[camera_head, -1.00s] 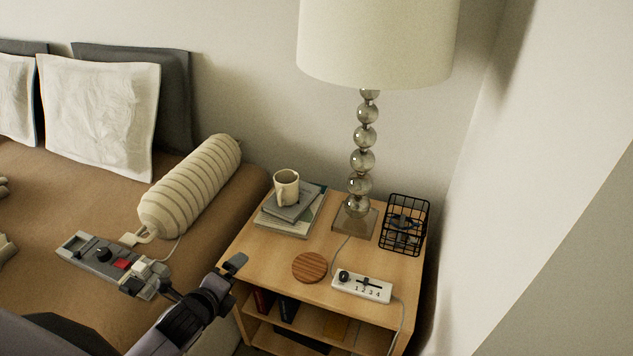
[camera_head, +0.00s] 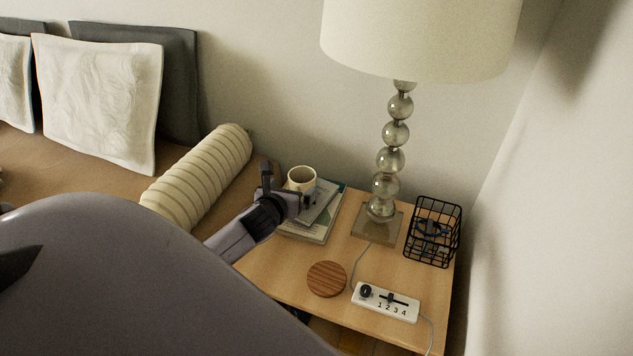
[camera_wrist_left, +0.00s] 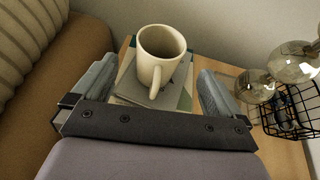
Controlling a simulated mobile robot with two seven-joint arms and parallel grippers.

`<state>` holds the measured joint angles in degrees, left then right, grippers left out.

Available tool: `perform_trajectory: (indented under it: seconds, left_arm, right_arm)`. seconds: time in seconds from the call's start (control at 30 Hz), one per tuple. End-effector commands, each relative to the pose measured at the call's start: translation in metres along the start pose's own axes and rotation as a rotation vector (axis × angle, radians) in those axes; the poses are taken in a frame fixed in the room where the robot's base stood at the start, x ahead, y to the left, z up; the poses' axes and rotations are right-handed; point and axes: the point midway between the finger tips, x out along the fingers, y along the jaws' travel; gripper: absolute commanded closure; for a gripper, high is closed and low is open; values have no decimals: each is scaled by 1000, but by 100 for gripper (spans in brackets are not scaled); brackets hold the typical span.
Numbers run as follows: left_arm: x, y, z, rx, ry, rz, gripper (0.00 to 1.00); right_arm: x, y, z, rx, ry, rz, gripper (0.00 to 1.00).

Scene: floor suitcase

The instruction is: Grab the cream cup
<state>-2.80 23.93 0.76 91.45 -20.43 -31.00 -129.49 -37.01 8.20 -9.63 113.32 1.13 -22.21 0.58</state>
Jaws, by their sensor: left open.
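The cream cup (camera_head: 301,178) stands upright on a stack of grey books (camera_head: 318,212) on the wooden nightstand. My left gripper (camera_head: 286,182) is at the near left side of the cup, and its fingers partly hide the cup's lower part in the head view. In the left wrist view the cup (camera_wrist_left: 160,54) is ahead of and between the two open fingers of my left gripper (camera_wrist_left: 154,88), with its handle pointing toward the palm. No finger visibly touches it. My right gripper is not in view.
A lamp (camera_head: 386,187) stands right of the books, with a black wire basket (camera_head: 433,232) beyond it. A round wooden coaster (camera_head: 327,279) and a white control strip (camera_head: 386,302) lie in front. The bed with a striped bolster (camera_head: 200,178) is at left.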

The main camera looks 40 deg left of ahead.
Motion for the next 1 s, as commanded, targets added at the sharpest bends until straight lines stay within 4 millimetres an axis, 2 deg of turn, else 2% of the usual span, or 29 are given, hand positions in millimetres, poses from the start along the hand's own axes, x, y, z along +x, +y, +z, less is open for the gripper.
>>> perform_trajectory:
  seconds: [0.47, 0.8, 1.0]
  left_arm:
    - [29, 2, 1, 17, -3, 6, 0]
    - [67, 2, 1, 18, -4, 5, 0]
    - [73, 1, 1, 19, -3, 4, 0]
  right_arm:
    - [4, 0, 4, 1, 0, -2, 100]
    - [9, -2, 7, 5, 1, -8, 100]
    - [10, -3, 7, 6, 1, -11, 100]
